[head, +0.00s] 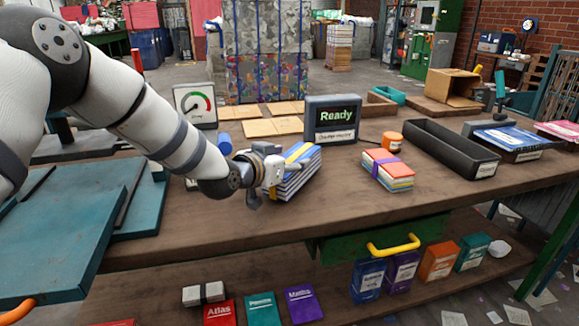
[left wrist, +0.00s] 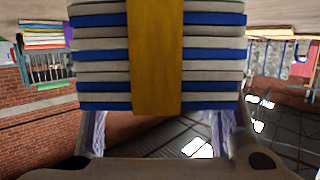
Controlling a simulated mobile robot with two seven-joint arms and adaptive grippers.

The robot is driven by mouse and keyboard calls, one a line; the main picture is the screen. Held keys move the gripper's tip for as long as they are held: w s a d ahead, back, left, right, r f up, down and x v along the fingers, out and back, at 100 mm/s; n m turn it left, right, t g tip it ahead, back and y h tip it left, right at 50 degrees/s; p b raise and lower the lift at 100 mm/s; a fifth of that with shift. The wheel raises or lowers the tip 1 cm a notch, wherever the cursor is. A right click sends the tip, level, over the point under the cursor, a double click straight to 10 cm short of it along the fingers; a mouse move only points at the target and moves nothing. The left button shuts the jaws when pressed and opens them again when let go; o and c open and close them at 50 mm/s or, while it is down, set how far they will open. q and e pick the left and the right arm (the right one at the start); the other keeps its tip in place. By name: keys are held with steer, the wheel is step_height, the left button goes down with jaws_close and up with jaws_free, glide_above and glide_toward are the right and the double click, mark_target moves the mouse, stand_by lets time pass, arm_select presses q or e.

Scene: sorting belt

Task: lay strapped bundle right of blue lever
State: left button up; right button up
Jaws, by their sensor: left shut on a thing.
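The strapped bundle (head: 297,178), a stack of blue and white layers with a yellow strap, is at the middle of the table. My left gripper (head: 270,178) is shut on its left end. The left wrist view shows the bundle (left wrist: 90,55) large, its yellow strap (left wrist: 155,60) running across the layers. I cannot tell whether its underside touches the table. A blue cylinder (head: 224,143) lies left of and behind the gripper; whether it is the blue lever's handle is unclear, as my arm hides the area around it. My right gripper is not in view.
A second bundle (head: 388,170), orange with a purple strap, lies to the right. A "Ready" display (head: 333,119) stands behind the held bundle. A long dark tray (head: 451,147) is farther right. The table front (head: 330,208) between the bundles is clear.

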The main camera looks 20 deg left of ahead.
arm_select(q)
steer(key=shift+s+d+f, duration=0.1)
steer(key=shift+d+f, duration=0.05)
steer(key=shift+f, duration=0.15)
steer(key=shift+f, duration=0.2)
steer(key=o, duration=1.7)
steer(key=shift+f, duration=0.1)
steer(key=shift+c, duration=0.2)
steer(key=shift+r, duration=0.2)
steer(key=p+v, duration=0.2)
steer(key=v, duration=1)
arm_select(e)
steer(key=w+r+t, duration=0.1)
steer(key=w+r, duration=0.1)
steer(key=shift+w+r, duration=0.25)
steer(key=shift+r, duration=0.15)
